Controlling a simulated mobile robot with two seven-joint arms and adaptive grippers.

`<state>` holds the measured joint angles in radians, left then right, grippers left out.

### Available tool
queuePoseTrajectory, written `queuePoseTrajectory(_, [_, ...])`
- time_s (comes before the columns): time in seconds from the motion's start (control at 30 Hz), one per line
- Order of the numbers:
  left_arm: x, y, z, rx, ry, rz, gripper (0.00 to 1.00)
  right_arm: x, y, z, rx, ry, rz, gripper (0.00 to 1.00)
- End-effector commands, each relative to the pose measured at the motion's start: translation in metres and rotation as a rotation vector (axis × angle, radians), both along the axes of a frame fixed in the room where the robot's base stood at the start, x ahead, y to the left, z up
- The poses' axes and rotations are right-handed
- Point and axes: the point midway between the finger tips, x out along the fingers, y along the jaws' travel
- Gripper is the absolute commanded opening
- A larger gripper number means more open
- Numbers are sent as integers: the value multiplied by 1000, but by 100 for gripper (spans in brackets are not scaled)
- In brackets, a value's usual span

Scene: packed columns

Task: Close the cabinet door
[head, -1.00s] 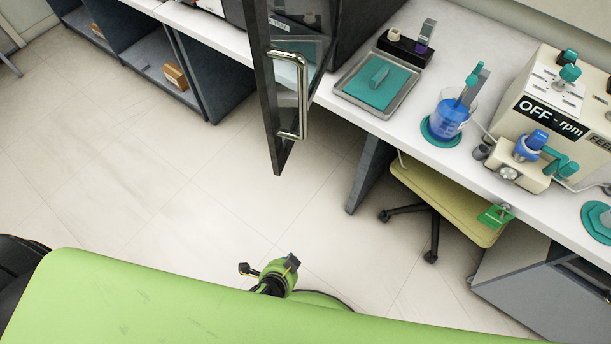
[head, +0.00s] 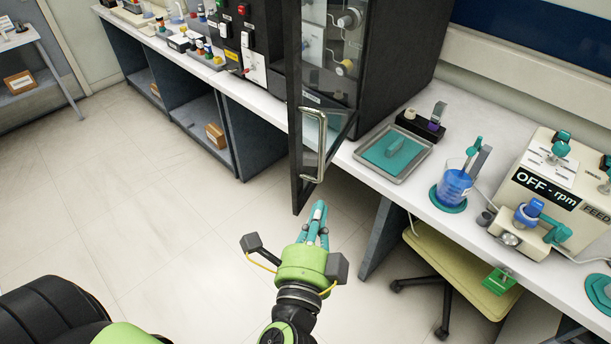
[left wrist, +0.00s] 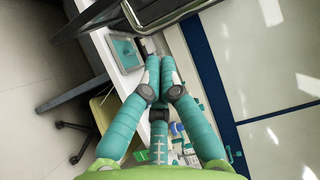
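The cabinet door (head: 297,110) is a dark-framed glass panel. It stands open, swung out from the black cabinet (head: 398,60) over the bench's front edge. Its curved metal handle (head: 320,150) faces right in the head view. My left gripper (head: 319,207) is just below and right of the door's lower end in the head view, its fingers pointing up toward it. In the left wrist view the teal fingertips (left wrist: 158,62) come together with nothing seen between them. A dark-edged panel at the top there looks like part of the door. My right gripper is out of view.
A metal tray with a teal pad (head: 392,152), a beaker of blue liquid (head: 455,186) and a cream pump unit (head: 550,190) stand on the white bench to the right. A chair (head: 460,270) is under it. The floor left of the door is clear.

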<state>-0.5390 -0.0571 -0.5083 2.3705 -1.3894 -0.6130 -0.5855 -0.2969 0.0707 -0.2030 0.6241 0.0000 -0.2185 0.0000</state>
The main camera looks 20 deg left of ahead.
Motion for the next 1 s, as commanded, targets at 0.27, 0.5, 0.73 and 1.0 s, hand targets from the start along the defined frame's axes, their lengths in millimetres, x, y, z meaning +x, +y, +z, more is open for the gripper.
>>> queuePoseTrajectory(0.27, [60,13,4,1,-2,1,0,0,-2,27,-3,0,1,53])
queuePoseTrajectory(0.5, [61,45,0,2,2,-1,0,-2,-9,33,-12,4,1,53])
queuePoseTrajectory(0.73, [61,53,-1,0,2,-1,0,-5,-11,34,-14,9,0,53])
queuePoseTrajectory(1.0, [61,53,-1,0,2,-1,0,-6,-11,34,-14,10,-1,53])
